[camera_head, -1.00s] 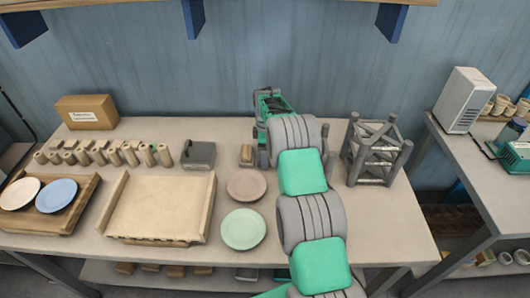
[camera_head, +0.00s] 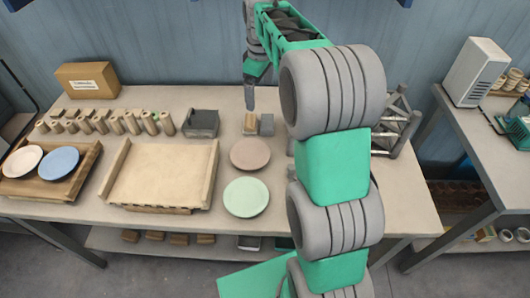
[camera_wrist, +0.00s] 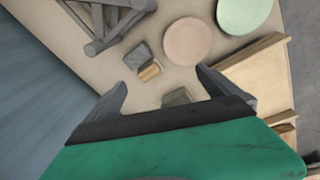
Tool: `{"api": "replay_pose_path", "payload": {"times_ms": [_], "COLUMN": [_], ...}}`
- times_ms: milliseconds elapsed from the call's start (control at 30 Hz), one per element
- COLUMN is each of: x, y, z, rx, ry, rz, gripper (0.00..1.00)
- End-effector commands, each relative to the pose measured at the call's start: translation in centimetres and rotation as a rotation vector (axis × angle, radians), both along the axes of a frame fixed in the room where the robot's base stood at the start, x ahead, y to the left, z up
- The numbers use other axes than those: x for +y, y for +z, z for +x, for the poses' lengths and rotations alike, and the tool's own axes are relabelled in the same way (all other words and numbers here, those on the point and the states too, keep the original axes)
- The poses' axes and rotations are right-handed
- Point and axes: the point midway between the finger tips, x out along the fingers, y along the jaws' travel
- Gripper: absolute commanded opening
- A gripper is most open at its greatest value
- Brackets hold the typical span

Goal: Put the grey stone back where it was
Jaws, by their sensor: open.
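A small grey block (camera_head: 266,124), which looks like the grey stone, sits on the table beside a small tan block (camera_head: 250,123). They are so close that I cannot tell if they touch. In the wrist view the grey block (camera_wrist: 139,56) and the tan block (camera_wrist: 149,71) lie below and ahead of my fingers. My gripper (camera_wrist: 161,80) is open and empty, with its fingers apart above the table. In the head view one finger shows above and behind the blocks; my arm hides the other.
A dark grey box (camera_head: 201,124) stands left of the blocks. A pink plate (camera_head: 250,154) and a green plate (camera_head: 246,197) lie in front. A wooden tray (camera_head: 160,172) is at the left, and a grey lattice rack (camera_head: 398,125) stands at the right, partly behind my arm.

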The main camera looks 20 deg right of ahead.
Motion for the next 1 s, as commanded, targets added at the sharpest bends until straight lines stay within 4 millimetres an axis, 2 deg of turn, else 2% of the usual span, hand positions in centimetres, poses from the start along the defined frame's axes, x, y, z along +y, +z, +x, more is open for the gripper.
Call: {"api": "replay_pose_path", "payload": {"times_ms": [33, 100, 200, 300, 433, 500, 600, 1000], "x": [1.3, 2.8, 4.7, 6.2, 7.4, 7.7, 7.9, 7.9], "y": [1.5, 2.6, 3.1, 2.2, 0.0, -1.0, -1.8, -1.8], "z": [-2.6, -6.2, -11.6, -17.0, -22.3, -23.9, -24.9, -24.9], "rx": [-0.028, -0.064, -0.115, -0.162, -0.206, -0.218, -0.226, -0.225], "ry": [-0.068, -0.178, -0.334, -0.486, -0.642, -0.696, -0.733, -0.737], "rz": [0.008, 0.026, 0.061, 0.105, 0.161, 0.182, 0.196, 0.197], "gripper": [1.00, 1.00, 1.00, 1.00, 1.00, 1.00, 1.00, 1.00]}}
